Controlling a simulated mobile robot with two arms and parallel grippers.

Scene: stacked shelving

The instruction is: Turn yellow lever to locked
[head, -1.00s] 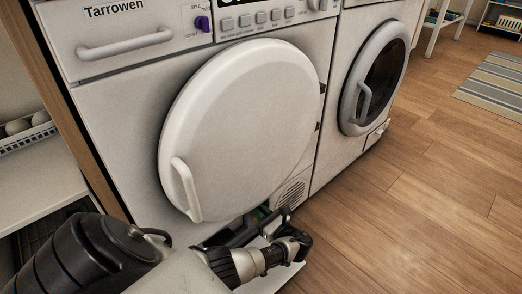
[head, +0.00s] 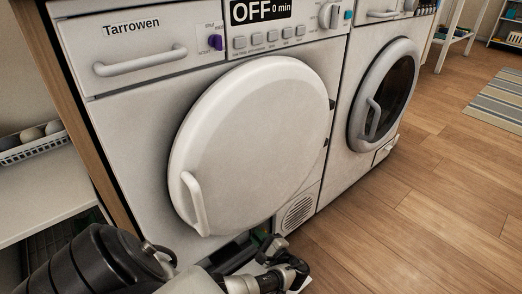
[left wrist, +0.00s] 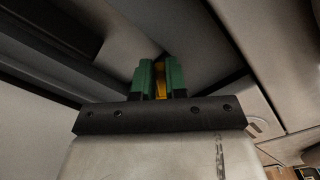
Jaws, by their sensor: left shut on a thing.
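The yellow lever (left wrist: 161,86) shows as a narrow strip between the two green fingertips in the left wrist view. My left gripper (left wrist: 160,80) is shut on it, inside a dim grey recess. The fingers cover most of the lever, and I cannot tell its angle or any lock mark. In the head view my left gripper (head: 268,242) reaches into the low opening of the Tarrowen dryer (head: 135,125), below its round white door (head: 255,140). The lever is hidden there. My right gripper is not in view.
The round door is closed, with its handle (head: 194,203) just above my left arm. A vent grille (head: 298,212) is beside the opening. A second machine (head: 350,165) stands to the right. A shelf with a white basket (head: 35,145) is at the left. Wooden floor (head: 440,200) is clear at right.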

